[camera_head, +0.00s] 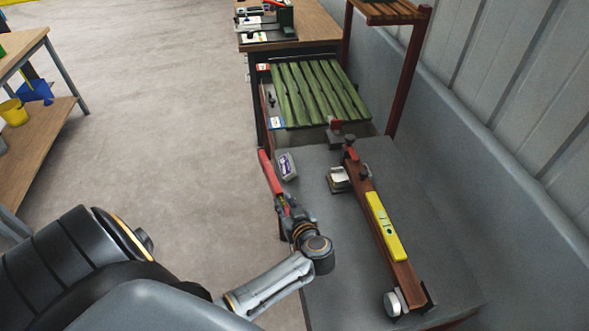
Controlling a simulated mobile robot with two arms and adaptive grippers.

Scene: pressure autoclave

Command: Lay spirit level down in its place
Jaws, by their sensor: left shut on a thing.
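My left gripper (284,205) is shut on a long red bar (269,171), which looks like a spirit level with a small yellow-green spot near the fingers. The bar is tilted, with its far end pointing up the picture, over the left edge of the grey bench top. The fingers hide part of it. A yellow spirit level (383,226) lies along a reddish-brown beam (402,271) on the bench, to the right of my left gripper and apart from it. My right gripper is not in view.
The grey bench top (340,262) has free room between my gripper and the beam. A small white-and-purple box (287,166) sits near its left edge. A green slatted rack (318,92) stands beyond. A grey wall (470,180) bounds the right side.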

